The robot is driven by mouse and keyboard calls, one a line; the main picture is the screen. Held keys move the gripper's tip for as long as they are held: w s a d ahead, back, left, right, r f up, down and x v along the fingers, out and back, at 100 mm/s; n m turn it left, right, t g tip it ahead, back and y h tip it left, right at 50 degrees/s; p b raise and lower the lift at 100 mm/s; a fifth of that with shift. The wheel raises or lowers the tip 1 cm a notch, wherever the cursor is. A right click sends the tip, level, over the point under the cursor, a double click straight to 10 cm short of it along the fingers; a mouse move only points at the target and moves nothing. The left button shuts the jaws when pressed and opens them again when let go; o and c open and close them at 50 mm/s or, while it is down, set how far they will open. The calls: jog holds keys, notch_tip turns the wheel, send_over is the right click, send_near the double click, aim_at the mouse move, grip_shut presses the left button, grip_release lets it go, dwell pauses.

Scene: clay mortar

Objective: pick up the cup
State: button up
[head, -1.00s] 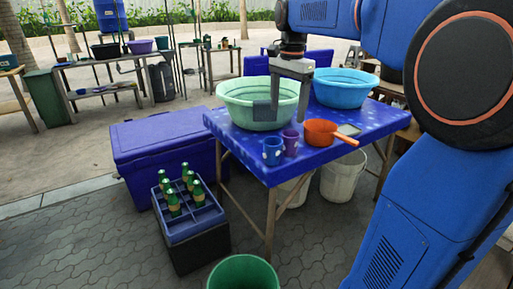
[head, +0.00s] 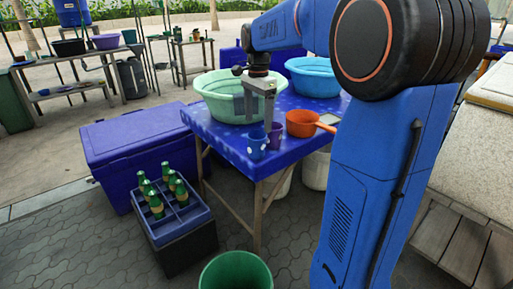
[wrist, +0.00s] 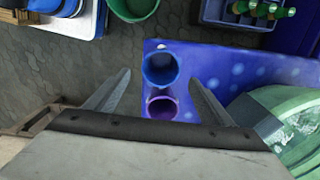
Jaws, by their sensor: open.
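A blue cup (head: 257,146) and a purple cup (head: 277,136) stand side by side, upright, near the front corner of the blue table (head: 226,141). In the wrist view the blue cup (wrist: 160,70) is farther out and the purple cup (wrist: 161,106) nearer my gripper; both look empty. My gripper (head: 256,119) is open and points down above the cups. In the wrist view its fingers (wrist: 160,76) lie one to each side of the cups, with gaps and nothing held. Whether a finger touches the purple cup cannot be told in the head view.
A green basin (head: 214,97) stands close behind my gripper, and a blue basin (head: 312,77) beyond. An orange pan (head: 300,123) sits right of the cups.

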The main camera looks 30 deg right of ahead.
aim_at(257, 135)
jog(key=shift+a+f, duration=0.2)
jog(key=shift+f, duration=3.3)
jog(key=c, duration=1.1)
